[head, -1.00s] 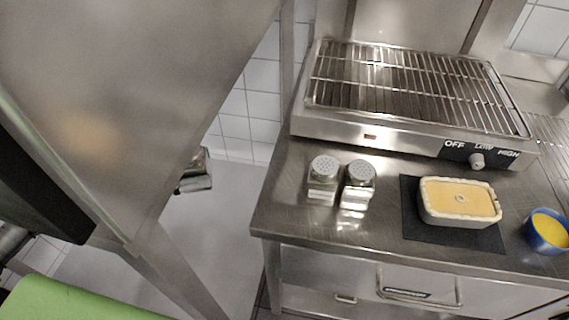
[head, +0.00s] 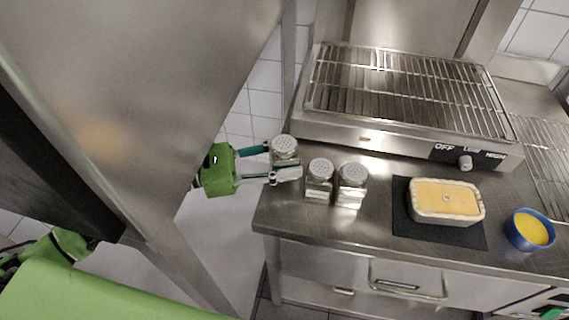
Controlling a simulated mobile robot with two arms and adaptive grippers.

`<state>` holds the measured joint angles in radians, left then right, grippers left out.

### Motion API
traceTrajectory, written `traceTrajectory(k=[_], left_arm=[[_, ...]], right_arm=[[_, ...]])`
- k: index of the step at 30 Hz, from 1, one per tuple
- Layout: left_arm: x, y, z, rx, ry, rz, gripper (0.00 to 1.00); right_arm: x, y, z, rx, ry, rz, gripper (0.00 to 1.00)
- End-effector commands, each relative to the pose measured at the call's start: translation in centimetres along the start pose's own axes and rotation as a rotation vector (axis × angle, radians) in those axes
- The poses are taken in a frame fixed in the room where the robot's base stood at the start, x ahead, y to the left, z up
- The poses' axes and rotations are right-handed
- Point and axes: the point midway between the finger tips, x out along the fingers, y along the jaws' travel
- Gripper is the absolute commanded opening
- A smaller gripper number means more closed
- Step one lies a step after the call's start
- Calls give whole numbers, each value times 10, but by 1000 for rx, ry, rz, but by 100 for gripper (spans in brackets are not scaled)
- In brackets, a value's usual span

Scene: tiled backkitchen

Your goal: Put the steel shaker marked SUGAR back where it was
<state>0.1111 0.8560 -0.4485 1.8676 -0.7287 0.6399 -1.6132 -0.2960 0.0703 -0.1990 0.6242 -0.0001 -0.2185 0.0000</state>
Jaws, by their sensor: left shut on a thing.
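My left gripper (head: 271,166) comes in from the left and is shut on a steel shaker (head: 285,148) with a perforated lid. The held shaker is roughly upright at the left end of the steel counter; I cannot tell whether its base touches the top. Two similar shakers stand close by to its right, a middle one (head: 319,179) and a right one (head: 352,184). No label on any shaker is readable, so I cannot tell which is marked SUGAR. Only a green and dark bit at the bottom right corner may be my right gripper (head: 550,312); its fingers are unclear.
A grill (head: 400,95) stands behind the shakers. A filled loaf dish (head: 446,203) on a black mat (head: 437,234) and a blue bowl (head: 529,230) of yellow content are to the right. A large steel panel (head: 120,80) fills the left. The counter's front-left corner is clear.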

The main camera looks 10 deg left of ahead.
Motion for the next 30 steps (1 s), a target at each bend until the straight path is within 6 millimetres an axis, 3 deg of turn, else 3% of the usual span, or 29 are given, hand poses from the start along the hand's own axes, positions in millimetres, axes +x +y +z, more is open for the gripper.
traceTrajectory(k=[7,19,20,21,22,30], left_arm=[[0,0,-30,-6,0,1,14],[0,0,-37,-2,0,0,14],[0,0,-37,-3,1,0,42],[0,0,-36,-3,1,0,52],[0,0,-36,-3,1,0,56],[0,0,-36,-3,1,0,56]], right_arm=[[-8,4,4,-3,-7,5,32],[-2,9,8,-6,-13,10,32],[-3,9,8,-6,-13,10,32],[-4,9,8,-6,-13,10,32],[-4,9,8,-6,-13,10,32],[-4,9,8,-6,-13,9,32]])
